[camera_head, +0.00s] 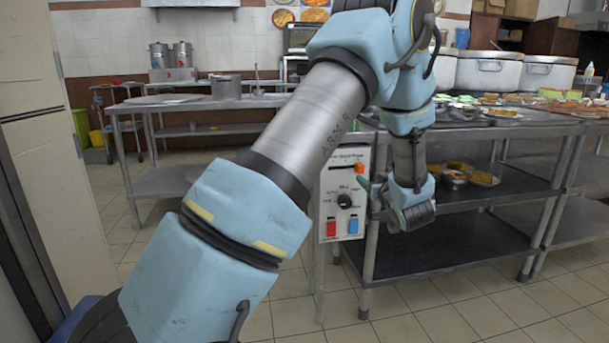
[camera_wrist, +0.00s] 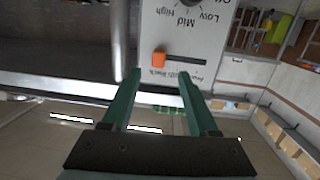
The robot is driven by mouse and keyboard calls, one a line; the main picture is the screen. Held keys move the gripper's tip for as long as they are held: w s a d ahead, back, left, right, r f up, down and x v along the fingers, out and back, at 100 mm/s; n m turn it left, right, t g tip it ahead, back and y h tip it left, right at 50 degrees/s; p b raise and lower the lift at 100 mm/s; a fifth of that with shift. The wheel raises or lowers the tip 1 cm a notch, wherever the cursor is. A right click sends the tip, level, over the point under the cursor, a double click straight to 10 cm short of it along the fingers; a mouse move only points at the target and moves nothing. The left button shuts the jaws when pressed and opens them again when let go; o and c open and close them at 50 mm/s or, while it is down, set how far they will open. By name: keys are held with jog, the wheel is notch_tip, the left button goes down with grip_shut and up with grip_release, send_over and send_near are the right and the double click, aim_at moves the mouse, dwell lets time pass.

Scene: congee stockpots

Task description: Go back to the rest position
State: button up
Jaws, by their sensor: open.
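My arm reaches across the head view from the lower left to a white control box on the front of a metal table. My gripper (camera_wrist: 158,78) shows in the wrist view with two green fingers apart and nothing between them. In the head view only a bit of green finger shows beside the box. The control box (camera_head: 342,220) has a black dial (camera_head: 344,201), a red switch (camera_head: 331,228), a blue switch (camera_head: 353,226) and an orange slider knob. The wrist view, upside down, shows the box (camera_wrist: 205,40) and orange knob (camera_wrist: 159,60) just beyond the fingertips; contact is unclear.
A table with shelves (camera_head: 460,238) stands to the right, holding food trays (camera_head: 483,178) and large pots (camera_head: 488,72). A pot (camera_head: 226,87) stands on a rear-left table. A pale cabinet (camera_head: 58,160) is at the left edge. Tiled floor (camera_head: 420,310) in front is clear.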

jog(key=s+a+f+m+g+h, duration=0.25)
jog(key=a+g, duration=0.45)
jog(key=a, duration=0.5)
jog(key=s+a+f+g+y, duration=0.15)
jog(key=s+a+g, duration=0.65)
jog(key=s+a, duration=1.25)
notch_tip(320, 180, up, 28)
jog(key=s+d+p, duration=0.1)
jog(key=p, duration=2.7)
jog(key=shift+d, duration=0.35)
jog(key=shift+o, duration=0.2)
jog(key=shift+s+r, duration=0.1)
